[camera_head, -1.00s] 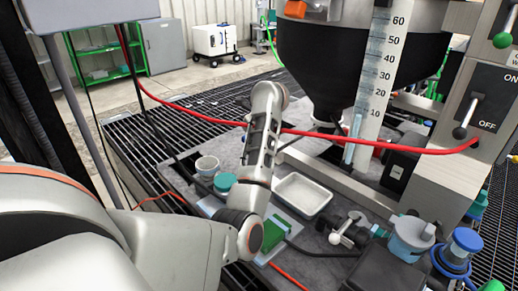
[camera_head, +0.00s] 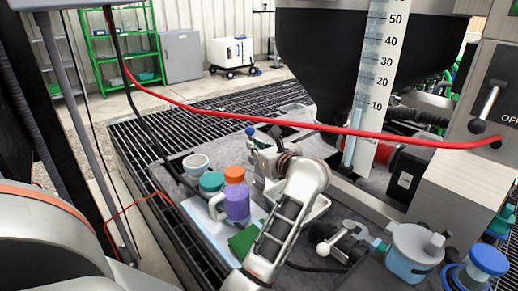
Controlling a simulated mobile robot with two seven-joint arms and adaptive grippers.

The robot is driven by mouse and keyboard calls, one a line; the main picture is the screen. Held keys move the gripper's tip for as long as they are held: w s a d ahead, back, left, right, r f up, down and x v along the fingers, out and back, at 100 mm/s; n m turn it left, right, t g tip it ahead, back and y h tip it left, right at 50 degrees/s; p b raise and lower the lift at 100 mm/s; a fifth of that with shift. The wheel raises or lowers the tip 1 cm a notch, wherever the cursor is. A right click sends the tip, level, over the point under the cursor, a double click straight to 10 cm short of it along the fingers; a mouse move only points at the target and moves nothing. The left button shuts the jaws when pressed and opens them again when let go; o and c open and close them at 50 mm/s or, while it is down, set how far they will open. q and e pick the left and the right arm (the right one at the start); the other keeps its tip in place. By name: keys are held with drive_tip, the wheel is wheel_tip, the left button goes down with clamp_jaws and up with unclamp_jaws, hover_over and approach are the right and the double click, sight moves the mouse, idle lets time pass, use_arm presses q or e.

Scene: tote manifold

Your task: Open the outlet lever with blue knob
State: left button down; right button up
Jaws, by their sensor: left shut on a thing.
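The blue knob (camera_head: 250,131) shows as a small dark blue ball left of the hopper's lower end. My left arm comes in from the lower left and bends back at the wrist, left of the hopper. My left gripper (camera_head: 257,144) is small in the picture, right at the blue knob, and appears shut on its lever. The lever's shaft and the outlet body are mostly hidden by my gripper and wrist. The black hopper (camera_head: 325,60) narrows down behind the red hose. My right gripper is out of view.
A red hose (camera_head: 250,121) crosses in front of the hopper. Several cups and jars, among them a purple one (camera_head: 238,202), stand left of my forearm. An ON/OFF lever (camera_head: 487,103) is at far right.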

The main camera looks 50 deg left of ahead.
use_arm(q)
drive_tip(key=shift+d+f+t+y+b, duration=0.3)
drive_tip(key=shift+d+y+b, duration=0.25)
drive_tip(key=shift+y+b, duration=0.4)
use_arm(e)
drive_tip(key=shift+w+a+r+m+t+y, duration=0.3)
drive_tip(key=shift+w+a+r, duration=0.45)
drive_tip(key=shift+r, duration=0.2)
use_arm(q)
drive_tip(key=shift+r, duration=0.1)
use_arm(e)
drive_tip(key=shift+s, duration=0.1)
use_arm(q)
drive_tip(key=c, duration=2.1)
unclamp_jaws()
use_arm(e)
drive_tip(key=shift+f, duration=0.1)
use_arm(q)
drive_tip(key=shift+r, duration=0.1)
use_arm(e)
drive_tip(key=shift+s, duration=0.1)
use_arm(q)
wheel_tip(320, 180, up, 10)
